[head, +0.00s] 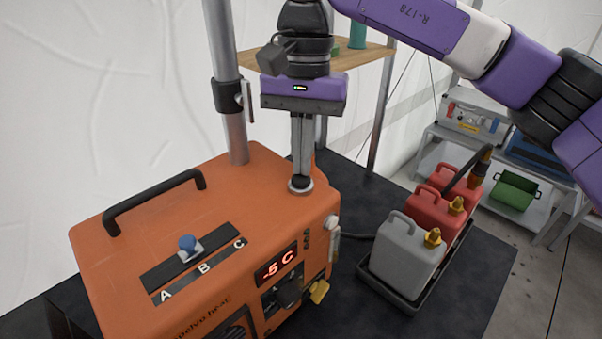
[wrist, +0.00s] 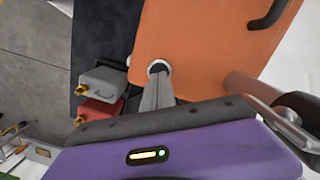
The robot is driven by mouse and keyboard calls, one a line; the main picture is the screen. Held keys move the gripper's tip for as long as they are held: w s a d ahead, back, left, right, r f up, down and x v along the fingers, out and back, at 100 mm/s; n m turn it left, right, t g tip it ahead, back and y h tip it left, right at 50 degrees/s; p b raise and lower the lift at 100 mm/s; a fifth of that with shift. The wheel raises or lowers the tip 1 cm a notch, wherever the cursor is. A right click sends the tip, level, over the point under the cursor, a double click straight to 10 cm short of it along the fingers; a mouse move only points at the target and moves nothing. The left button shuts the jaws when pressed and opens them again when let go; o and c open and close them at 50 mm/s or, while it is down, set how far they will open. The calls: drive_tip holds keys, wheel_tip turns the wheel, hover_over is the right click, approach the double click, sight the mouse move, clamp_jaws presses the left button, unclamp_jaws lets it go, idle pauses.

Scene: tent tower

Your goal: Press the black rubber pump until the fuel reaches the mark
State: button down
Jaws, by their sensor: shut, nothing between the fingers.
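The black rubber pump (head: 300,183) sits on a light ring at the right back corner of the orange heater's top. The orange heater (head: 190,210) stands on a dark surface. My gripper (head: 301,174) is shut and empty, pointing straight down with its fingertips at the pump, seeming to touch it. In the wrist view, the fingers of my gripper (wrist: 158,72) end at the pump's ring (wrist: 157,66) and hide most of the pump. A small clear tube (head: 335,245) is on the heater's right side. Its fuel level and mark are too small to tell.
A metal pole (head: 226,90) rises behind the heater, left of my gripper. A wooden shelf (head: 365,56) is behind. Grey (head: 405,255) and red (head: 432,210) canisters stand in a black tray (head: 410,303) at right. A blue knob (head: 187,243) and black handle (head: 150,200) are on the heater.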

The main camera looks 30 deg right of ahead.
drive_tip(key=shift+w+d, duration=0.15)
drive_tip(key=shift+w+d+r+p, duration=0.45)
drive_tip(key=shift+w+d+p, duration=0.2)
drive_tip(key=shift+w, duration=0.1)
drive_tip(key=shift+w+d, duration=0.2)
drive_tip(key=shift+w, duration=0.05)
wheel_tip(320, 180, up, 8)
drive_tip(key=shift+w+d, duration=0.25)
drive_tip(key=shift+w, duration=0.05)
drive_tip(key=shift+f, duration=0.15)
